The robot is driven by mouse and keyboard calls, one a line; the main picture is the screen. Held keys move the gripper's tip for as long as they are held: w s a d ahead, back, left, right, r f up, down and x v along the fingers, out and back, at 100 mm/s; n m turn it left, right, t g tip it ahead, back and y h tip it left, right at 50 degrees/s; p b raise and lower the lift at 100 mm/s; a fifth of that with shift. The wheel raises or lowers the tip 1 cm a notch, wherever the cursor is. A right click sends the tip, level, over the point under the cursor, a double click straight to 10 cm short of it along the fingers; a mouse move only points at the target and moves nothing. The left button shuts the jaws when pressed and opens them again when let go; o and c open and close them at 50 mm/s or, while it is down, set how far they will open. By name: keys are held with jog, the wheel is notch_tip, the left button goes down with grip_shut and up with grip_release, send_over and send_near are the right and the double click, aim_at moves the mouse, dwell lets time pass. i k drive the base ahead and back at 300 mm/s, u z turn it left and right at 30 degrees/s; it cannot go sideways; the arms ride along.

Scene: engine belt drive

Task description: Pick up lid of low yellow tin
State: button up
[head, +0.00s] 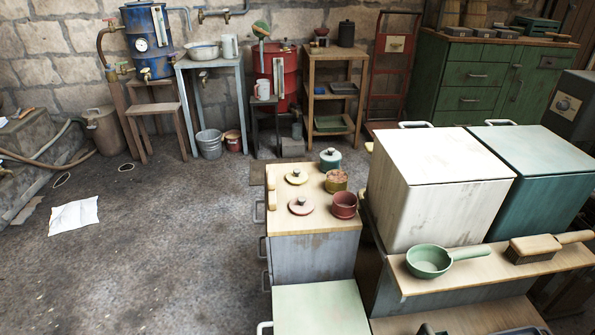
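A low yellow tin (336,181) stands on a wooden-topped grey cabinet (325,222) in the middle of the head view. Its top looks reddish inside a yellow rim; I cannot make out what is in it. A pale yellow lid (297,177) with a dark knob lies flat on the cabinet top, left of the tin and apart from it. My gripper is not in view.
A tall white bin (435,200) stands close on the right. A green pan (429,261) sits on a shelf in front. Open floor (180,240) lies left.

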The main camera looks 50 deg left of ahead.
aim_at(296, 177)
jog(key=k, duration=0.5)
jog(key=u, duration=0.25)
jog(key=i, duration=0.3)
jog(key=z, duration=0.8)
jog(key=k, duration=0.1)
jog(key=u, duration=2.4)
